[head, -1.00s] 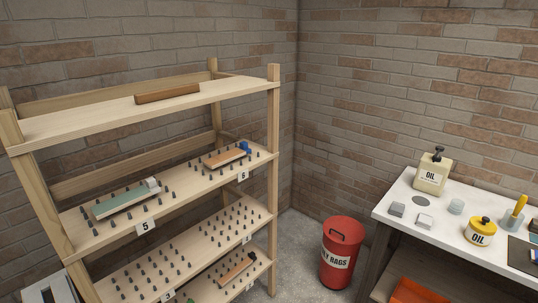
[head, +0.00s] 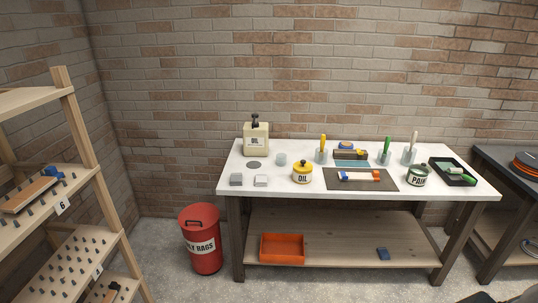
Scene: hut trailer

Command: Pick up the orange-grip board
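No board in view can be clearly told as having an orange grip. On the dark mat (head: 332,183) on the white-topped bench lies a small pale bar (head: 360,177) with a blue piece at its left end and orange at its right. On the wooden rack at left, a brownish-orange board (head: 28,195) with a blue piece at its far end lies on the pegged shelf by label 6. Another board (head: 110,291) with a dark part shows partly on a lower shelf, cut by the frame edge. Neither of my grippers shows.
The bench (head: 300,186) also holds an oil jug (head: 256,139), a yellow-lidded oil pot (head: 302,174), a paint pot (head: 417,176), brush cups and a black tray (head: 453,172). An orange bin (head: 282,248) sits on its undershelf. A red rags can (head: 201,240) stands between rack and bench.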

